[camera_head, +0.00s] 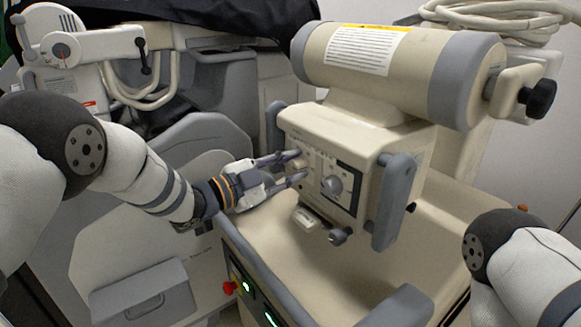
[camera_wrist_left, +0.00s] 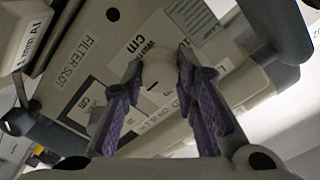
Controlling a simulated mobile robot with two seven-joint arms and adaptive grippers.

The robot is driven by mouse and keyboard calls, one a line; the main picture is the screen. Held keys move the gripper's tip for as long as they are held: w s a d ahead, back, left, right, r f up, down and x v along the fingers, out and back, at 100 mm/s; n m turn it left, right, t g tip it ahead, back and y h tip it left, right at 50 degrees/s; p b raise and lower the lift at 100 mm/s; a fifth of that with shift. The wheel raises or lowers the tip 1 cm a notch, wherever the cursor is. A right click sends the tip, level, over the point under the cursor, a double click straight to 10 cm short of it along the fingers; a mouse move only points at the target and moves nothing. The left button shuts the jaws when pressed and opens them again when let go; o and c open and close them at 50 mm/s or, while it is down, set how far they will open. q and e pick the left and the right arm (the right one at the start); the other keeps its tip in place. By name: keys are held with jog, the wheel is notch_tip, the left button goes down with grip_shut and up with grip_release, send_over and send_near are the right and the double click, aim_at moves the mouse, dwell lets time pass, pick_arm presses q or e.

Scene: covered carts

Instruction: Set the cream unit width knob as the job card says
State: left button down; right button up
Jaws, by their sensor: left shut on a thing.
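The cream unit (camera_head: 330,145) has a control panel on its front with several small marks and labels. My left gripper (camera_head: 296,170) reaches it from the left, its two fingers around a small cream knob (camera_head: 300,163) at the panel's left side. In the left wrist view, the left gripper (camera_wrist_left: 158,85) is shut on this pale knob (camera_wrist_left: 157,70), with a short dark line on its face. A label with "cm" sits beside it; its scale is partly hidden by the fingers. My right gripper is out of view. I cannot make out a job card.
A larger grey knob (camera_head: 332,186) sits right of the held one. A grey handle (camera_head: 394,200) stands at the unit's right side. A "FILTER SLOT" label (camera_wrist_left: 88,57) is near the fingers. A cream cart top (camera_head: 440,245) lies below, mostly clear.

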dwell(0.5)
pick_arm(q)
jog(key=c, duration=1.3)
grip_release()
jog(key=v, duration=1.2)
jog(key=shift+f, duration=0.1)
